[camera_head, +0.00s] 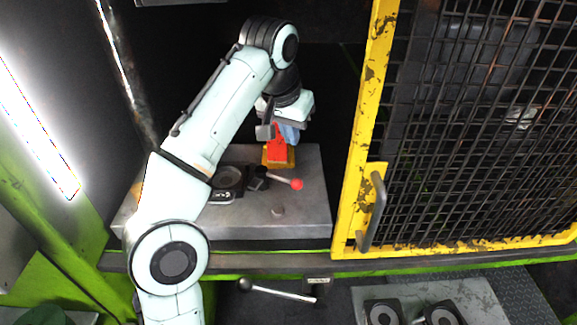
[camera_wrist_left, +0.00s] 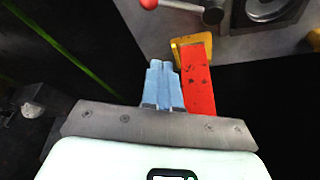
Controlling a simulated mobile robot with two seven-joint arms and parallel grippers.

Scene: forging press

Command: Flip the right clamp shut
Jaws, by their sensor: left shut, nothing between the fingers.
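The right clamp has a red arm (camera_head: 276,146) that rises from a yellow base (camera_head: 270,161) at the back of the grey press bed (camera_head: 290,228). In the left wrist view the red arm (camera_wrist_left: 198,85) extends from the yellow base (camera_wrist_left: 190,42) toward the camera. My left gripper (camera_head: 288,136) is at the red arm, partly behind it in the head view. Its blue fingers (camera_wrist_left: 163,80) are together and empty, close beside the red arm; I cannot tell whether they touch it. A second yellow piece (camera_wrist_left: 315,38) shows at the wrist view's right edge. My right gripper is not in view.
A lever with a red ball (camera_head: 297,184) projects from beside a round die (camera_head: 229,180) on the bed. A yellow mesh door (camera_head: 362,150) with a handle (camera_head: 372,212) bounds the right side. Below, a tray (camera_head: 480,300) holds two die blocks. The bed's front right is mostly clear.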

